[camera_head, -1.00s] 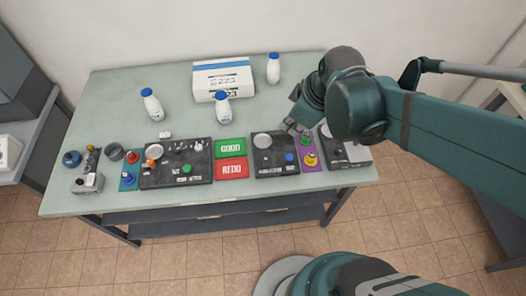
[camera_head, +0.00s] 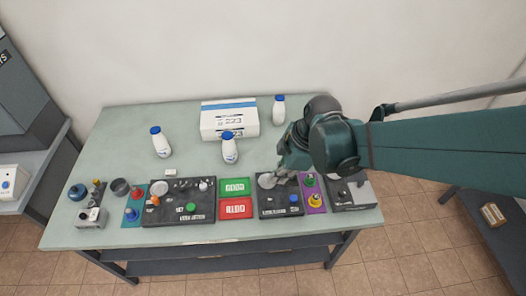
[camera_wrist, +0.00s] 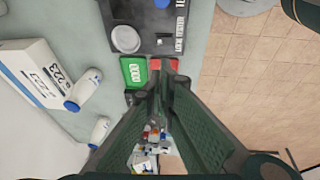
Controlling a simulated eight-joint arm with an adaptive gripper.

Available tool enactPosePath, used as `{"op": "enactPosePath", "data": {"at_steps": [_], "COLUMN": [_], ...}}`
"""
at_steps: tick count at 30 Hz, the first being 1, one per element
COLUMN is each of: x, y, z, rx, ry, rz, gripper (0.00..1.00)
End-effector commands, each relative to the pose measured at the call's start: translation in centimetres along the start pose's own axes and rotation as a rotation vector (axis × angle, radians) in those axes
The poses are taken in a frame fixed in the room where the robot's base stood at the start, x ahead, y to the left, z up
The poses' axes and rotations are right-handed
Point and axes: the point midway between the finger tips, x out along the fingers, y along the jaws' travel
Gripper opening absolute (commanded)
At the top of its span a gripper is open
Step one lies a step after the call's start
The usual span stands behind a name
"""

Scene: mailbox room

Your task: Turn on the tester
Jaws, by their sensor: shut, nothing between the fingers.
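No label that I can read says tester, so I cannot tell which device it is. A dark panel (camera_head: 281,207) with a pale round disc, a blue button (camera_head: 294,198) and lettering lies on the right half of the table. It also shows at the top of the wrist view (camera_wrist: 170,28), with the disc (camera_wrist: 126,39). A larger dark panel (camera_head: 180,215) with a green button (camera_head: 191,207) lies further left. My gripper (camera_head: 280,172) is shut and empty, above the smaller panel's back edge. In the wrist view its fingers (camera_wrist: 160,78) appear in front of the signs.
Green (camera_head: 235,187) and red (camera_head: 236,208) signs lie between the panels. A purple plate with green and yellow buttons (camera_head: 315,199) and another dark device (camera_head: 352,197) are at right. A white box (camera_head: 229,122) and several blue-capped bottles stand behind.

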Motion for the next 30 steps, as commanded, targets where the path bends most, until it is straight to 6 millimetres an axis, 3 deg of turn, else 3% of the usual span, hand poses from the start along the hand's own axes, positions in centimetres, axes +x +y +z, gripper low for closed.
{"op": "enactPosePath", "data": {"at_steps": [17,30], "x": [0.4,3.6], "y": [0.0,0.1], "z": [0.0,0.0], "rx": [-0.003,-0.003], "ry": [0.001,0.001], "rz": [-0.001,-0.001], "gripper": [0.00,0.00]}}
